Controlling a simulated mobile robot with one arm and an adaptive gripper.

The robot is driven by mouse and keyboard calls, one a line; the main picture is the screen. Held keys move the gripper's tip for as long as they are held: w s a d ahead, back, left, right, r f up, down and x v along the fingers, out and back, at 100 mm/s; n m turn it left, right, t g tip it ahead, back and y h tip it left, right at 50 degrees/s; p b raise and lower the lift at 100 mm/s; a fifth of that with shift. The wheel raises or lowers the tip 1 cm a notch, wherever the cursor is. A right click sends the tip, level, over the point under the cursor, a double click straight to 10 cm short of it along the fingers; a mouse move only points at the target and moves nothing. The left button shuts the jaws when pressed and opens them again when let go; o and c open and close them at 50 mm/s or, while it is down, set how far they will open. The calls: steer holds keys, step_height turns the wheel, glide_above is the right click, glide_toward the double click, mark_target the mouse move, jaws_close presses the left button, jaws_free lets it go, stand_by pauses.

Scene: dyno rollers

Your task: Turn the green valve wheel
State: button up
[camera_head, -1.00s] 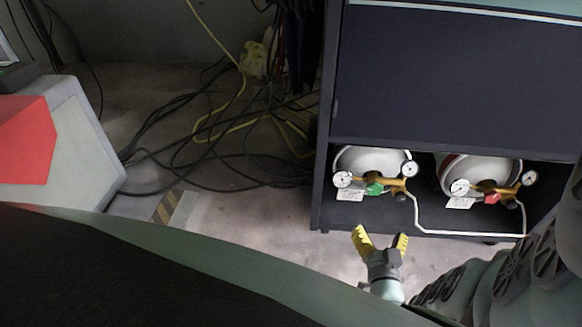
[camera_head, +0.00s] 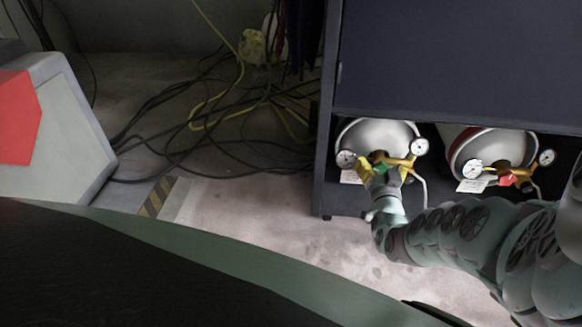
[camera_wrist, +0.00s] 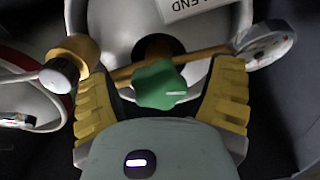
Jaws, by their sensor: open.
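The green valve wheel (camera_wrist: 159,86) sits on a brass regulator in front of a white cylinder. In the wrist view it lies between the two yellow fingers of my gripper (camera_wrist: 165,100), which are spread apart with a gap on each side of the wheel. In the head view my gripper (camera_head: 381,174) reaches up to the left cylinder (camera_head: 378,133) in the cabinet. There the green wheel (camera_head: 379,168) shows between the fingers and is partly hidden. Contact between fingers and wheel cannot be made out.
A second cylinder (camera_head: 492,148) with a red valve wheel (camera_head: 508,180) stands to the right. The dark cabinet door (camera_head: 455,60) hangs above. Cables (camera_head: 180,150) lie on the floor at left.

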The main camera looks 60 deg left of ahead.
steer(key=shift+d, duration=0.2)
steer(key=shift+s, duration=0.1)
steer(key=shift+c, duration=0.5)
steer(key=c, duration=1.1)
